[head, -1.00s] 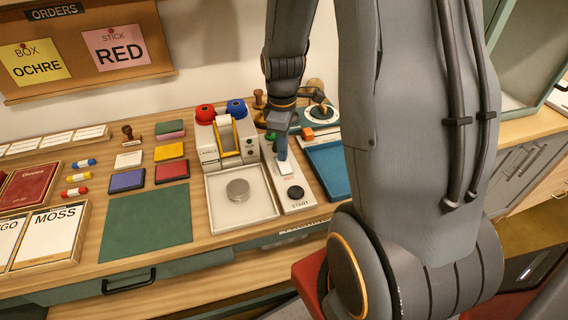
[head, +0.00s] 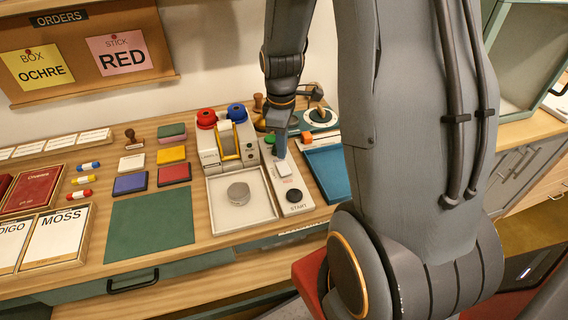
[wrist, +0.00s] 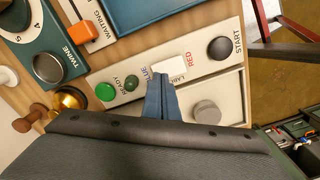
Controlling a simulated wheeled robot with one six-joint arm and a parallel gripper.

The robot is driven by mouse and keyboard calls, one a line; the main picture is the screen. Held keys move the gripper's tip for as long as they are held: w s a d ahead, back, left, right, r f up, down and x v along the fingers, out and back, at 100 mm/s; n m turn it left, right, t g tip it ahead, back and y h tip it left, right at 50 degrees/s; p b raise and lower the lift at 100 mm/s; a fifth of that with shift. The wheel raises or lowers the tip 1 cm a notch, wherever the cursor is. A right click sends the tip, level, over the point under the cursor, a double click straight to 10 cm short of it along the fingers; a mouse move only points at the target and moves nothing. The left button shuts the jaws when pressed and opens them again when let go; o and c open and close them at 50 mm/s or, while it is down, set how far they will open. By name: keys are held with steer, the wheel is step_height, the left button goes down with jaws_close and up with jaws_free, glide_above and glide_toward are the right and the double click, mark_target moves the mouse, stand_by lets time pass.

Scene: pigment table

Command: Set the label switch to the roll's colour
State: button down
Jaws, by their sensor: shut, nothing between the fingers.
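The label switch is a white rocker (head: 285,167) on the pale control strip beside the label machine (head: 227,145). The wrist view shows the rocker (wrist: 170,63) between the words BLUE, partly hidden, and RED. My gripper (head: 281,157) is shut and empty, pointing down at the BLUE end of the switch. In the wrist view its fingertips (wrist: 160,78) overlap that end; I cannot tell whether they touch. A red roll (head: 206,117) and a blue roll (head: 236,111) sit on top of the machine. Which way the rocker is tipped is unclear.
A dark START button (wrist: 220,48) and a green button (wrist: 105,91) share the strip. A grey disc (head: 238,193) lies in the white tray (head: 217,221). A blue tray (head: 330,172) is to the right. A pink note (head: 118,51) reads STICK RED.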

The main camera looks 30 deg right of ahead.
mark_target(282, 164)
step_height(282, 164, up, 4)
steer(key=p, duration=0.3)
steer(key=shift+r, duration=0.1)
stand_by(0.5)
